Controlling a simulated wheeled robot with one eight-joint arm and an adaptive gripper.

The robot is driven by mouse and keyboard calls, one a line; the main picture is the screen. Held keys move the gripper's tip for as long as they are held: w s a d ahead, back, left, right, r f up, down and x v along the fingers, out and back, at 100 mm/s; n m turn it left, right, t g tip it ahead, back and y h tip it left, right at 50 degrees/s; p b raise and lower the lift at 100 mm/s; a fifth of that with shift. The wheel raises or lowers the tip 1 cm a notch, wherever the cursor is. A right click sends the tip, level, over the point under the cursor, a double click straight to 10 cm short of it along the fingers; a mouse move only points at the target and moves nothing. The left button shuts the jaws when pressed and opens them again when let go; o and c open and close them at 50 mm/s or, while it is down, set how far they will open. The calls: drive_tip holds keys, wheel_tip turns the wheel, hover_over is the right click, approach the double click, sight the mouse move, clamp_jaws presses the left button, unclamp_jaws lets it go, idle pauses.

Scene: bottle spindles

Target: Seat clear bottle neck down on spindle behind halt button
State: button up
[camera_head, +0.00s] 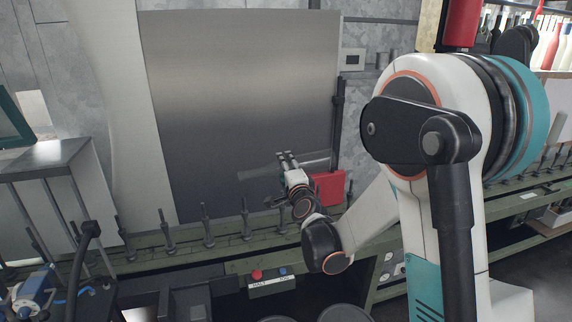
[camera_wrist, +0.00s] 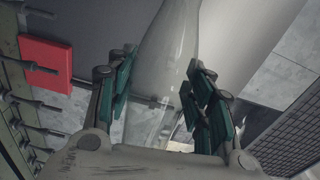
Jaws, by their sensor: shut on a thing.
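A clear bottle (camera_wrist: 170,48) is between the teal-padded fingers of my gripper (camera_wrist: 160,88) in the wrist view. In the head view, the bottle (camera_head: 316,162) is a faint see-through shape lying nearly level across my gripper (camera_head: 287,158), held above the spindle row. The red halt button (camera_head: 257,274) is on the front of the green rail, left of a blue button (camera_head: 282,271). The dark upright spindle (camera_head: 244,217) behind the halt button is bare. My gripper is above and right of it.
Other bare spindles (camera_head: 208,225) line the green rail (camera_head: 190,258) on both sides. A red box (camera_head: 328,187) stands behind the rail near my gripper, and shows in the wrist view (camera_wrist: 46,64). A grey metal panel (camera_head: 245,100) is behind. Bottles (camera_head: 553,45) stand on a shelf at far right.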

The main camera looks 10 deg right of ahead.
drive_tip(key=n+b, duration=0.1)
drive_tip(key=n, duration=0.3)
drive_tip(key=shift+f, duration=0.2)
drive_tip(key=n+b, duration=0.1)
drive_tip(key=n, duration=0.7)
drive_tip(key=shift+b, duration=0.3)
drive_tip(key=n, duration=0.5)
drive_tip(key=shift+r+b, duration=0.15)
drive_tip(key=shift+b, duration=0.15)
